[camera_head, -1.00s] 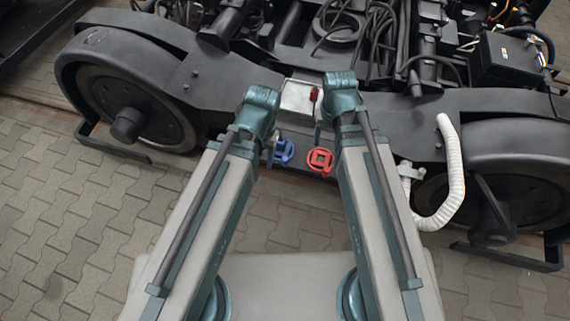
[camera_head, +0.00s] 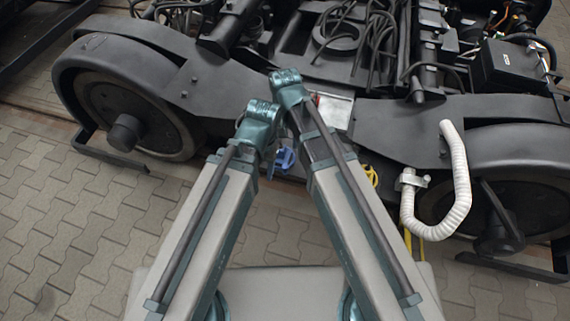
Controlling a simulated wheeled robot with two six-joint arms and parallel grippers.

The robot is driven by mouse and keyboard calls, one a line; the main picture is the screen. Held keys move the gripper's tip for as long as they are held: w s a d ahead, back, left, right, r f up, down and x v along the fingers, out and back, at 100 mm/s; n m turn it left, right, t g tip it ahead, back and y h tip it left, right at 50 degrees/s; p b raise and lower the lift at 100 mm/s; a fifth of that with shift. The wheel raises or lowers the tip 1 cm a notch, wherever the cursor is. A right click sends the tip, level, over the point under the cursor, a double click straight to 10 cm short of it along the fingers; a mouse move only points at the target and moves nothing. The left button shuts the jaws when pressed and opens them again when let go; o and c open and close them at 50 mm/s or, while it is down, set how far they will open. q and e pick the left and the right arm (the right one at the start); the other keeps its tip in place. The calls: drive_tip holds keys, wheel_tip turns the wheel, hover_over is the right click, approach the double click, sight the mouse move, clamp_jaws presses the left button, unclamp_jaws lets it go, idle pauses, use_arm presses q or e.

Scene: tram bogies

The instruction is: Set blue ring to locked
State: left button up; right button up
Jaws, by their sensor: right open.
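The blue ring (camera_head: 285,160) shows in the head view, low on the bogie's side in the narrow gap between my two forearms. It is partly covered by my arms, so its setting cannot be read. My right arm reaches in over the bogie frame, and its gripper (camera_head: 277,147) is mostly hidden behind the arm links, close to the blue ring. The gripper is open; whether it touches the ring cannot be seen. My left gripper is hidden behind its own arm's end.
A light grey box (camera_head: 336,111) sits on the dark bogie frame (camera_head: 395,125) just right of my right wrist. A white corrugated hose (camera_head: 458,190) loops at the right. A yellow cable (camera_head: 372,176) shows beside my right forearm. Wheels stand on both sides; paving is in front.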

sight(285, 166)
wheel_tip(285, 166, down, 13)
drive_tip(key=b, duration=1.2)
drive_tip(key=shift+f+b, duration=0.1)
drive_tip(key=shift+b, duration=0.25)
clamp_jaws()
idle(0.5)
